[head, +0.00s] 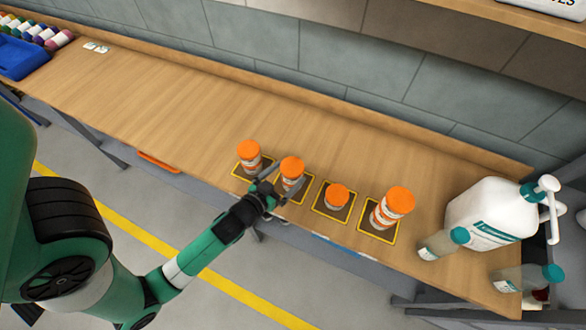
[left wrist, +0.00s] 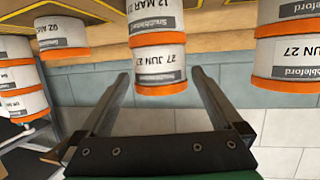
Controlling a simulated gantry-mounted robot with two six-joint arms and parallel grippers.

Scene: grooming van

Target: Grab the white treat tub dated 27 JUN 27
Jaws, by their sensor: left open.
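White treat tubs with orange lids stand in a row on dark mats on the bench, some stacked in twos. My left gripper (head: 282,187) is open at the second stack from the left (head: 291,168). In the left wrist view, which is upside down, its open fingers (left wrist: 161,76) lie on either side of that stack's top tub (left wrist: 159,70); contact is not clear. Its label reads 27 JUN, with a year that looks like 23. The stack at right (left wrist: 288,50) has a partly cut-off label ending in "UN 27"; a shorter tub at left (left wrist: 60,35) reads 02 AUG.
The short single tub (head: 336,195) and another stack (head: 393,205) stand right of my gripper, the first stack (head: 249,155) left. A white pump jug (head: 490,212) and small bottles stand at the right end. The bench's left half is mostly clear.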

